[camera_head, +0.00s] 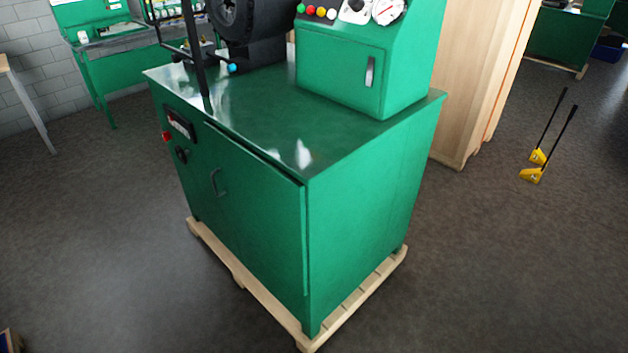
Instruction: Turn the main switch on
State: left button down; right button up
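A green crimper cabinet (360,200) stands on a wooden pallet in the middle of the view. On its left front face, near the upper left corner, is a dark knob (181,154) that looks like a rotary switch. A small red part (166,136) sticks out at the edge just above and left of it, and a dark panel with a light display (180,124) is above. Which of these is the main switch, and its position, are too small to tell. Neither of my grippers is in view.
A green control box (345,70) with coloured buttons and gauges stands on the cabinet, beside a black crimper head (240,20). The wooden pallet (270,308) juts out below. Yellow floor tools (532,174) stand at the right.

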aim_at(166, 135)
jog(key=i+j+z, duration=0.15)
jog(key=j+z, duration=0.75)
jog(key=i+l, duration=0.05)
jog(key=l, duration=0.05)
